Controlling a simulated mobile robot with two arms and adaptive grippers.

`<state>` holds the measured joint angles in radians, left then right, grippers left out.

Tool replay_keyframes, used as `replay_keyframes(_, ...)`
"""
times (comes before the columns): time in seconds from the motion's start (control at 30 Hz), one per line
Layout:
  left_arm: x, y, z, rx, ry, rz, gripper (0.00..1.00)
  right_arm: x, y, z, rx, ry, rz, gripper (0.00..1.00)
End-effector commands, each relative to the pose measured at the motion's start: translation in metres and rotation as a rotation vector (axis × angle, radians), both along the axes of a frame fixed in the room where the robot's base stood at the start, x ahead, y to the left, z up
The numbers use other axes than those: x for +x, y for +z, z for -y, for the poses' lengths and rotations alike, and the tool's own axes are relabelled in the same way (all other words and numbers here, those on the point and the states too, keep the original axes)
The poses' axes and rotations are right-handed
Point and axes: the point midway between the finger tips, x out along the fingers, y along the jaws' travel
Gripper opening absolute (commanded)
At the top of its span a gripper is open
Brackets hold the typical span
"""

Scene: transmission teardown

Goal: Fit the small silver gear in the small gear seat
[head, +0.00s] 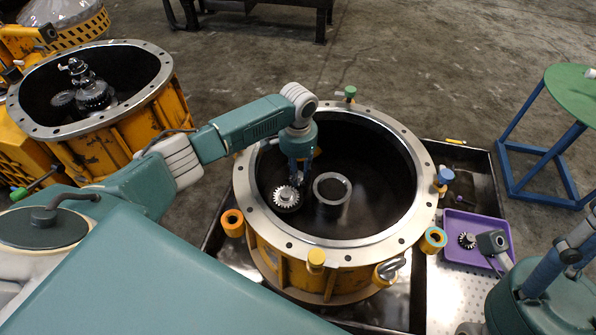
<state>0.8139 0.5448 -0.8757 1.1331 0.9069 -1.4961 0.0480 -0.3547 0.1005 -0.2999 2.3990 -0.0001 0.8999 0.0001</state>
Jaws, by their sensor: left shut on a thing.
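The small silver gear (286,196) is inside the orange housing, left of its middle, with its toothed face turned up. My left gripper (297,178) reaches down into the housing and is shut on this gear at its far side. A dark round shape shows just under the gear; I cannot tell whether the gear touches it. I cannot pick out the small gear seat for certain.
The orange housing's (391,138) bolt-holed rim surrounds my left gripper. Colored fittings stand around the rim. A purple tray (458,222) at the right holds another gear (467,240) and a dark grey object (492,241). A second housing (155,72) stands back left, a green-topped stool (575,88) back right.

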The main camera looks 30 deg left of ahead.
Motion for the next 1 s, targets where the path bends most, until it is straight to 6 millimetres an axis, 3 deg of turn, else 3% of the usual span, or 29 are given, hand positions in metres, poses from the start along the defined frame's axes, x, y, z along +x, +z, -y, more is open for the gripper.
replay_keyframes(0.17, 0.001, 0.0, 0.0, -0.001, 0.0, 0.002, 0.0, 0.0, -0.001, 0.0, 0.0, -0.001, -0.003, 0.49)
replay_keyframes(0.2, 0.001, 0.0, 0.0, -0.001, 0.0, 0.002, 0.31, 0.0, -0.001, 0.0, 0.0, -0.001, -0.003, 0.49)
replay_keyframes(0.3, 0.001, 0.0, 0.0, 0.0, 0.0, 0.001, 0.47, 0.0, -0.001, 0.0, 0.0, -0.001, -0.003, 0.49)
replay_keyframes(0.67, 0.0, 0.005, 0.0, 0.0, -0.001, 0.0, 0.47, -0.001, 0.003, 0.001, 0.004, -0.002, 0.012, 0.49)
replay_keyframes(0.77, 0.001, 0.018, 0.0, 0.0, -0.002, 0.003, 0.47, -0.001, 0.003, 0.001, 0.003, -0.001, 0.01, 0.49)
replay_keyframes(1.0, 0.002, 0.069, 0.0, -0.001, -0.002, 0.005, 0.47, -0.001, 0.002, 0.0, 0.001, -0.001, 0.007, 0.49)
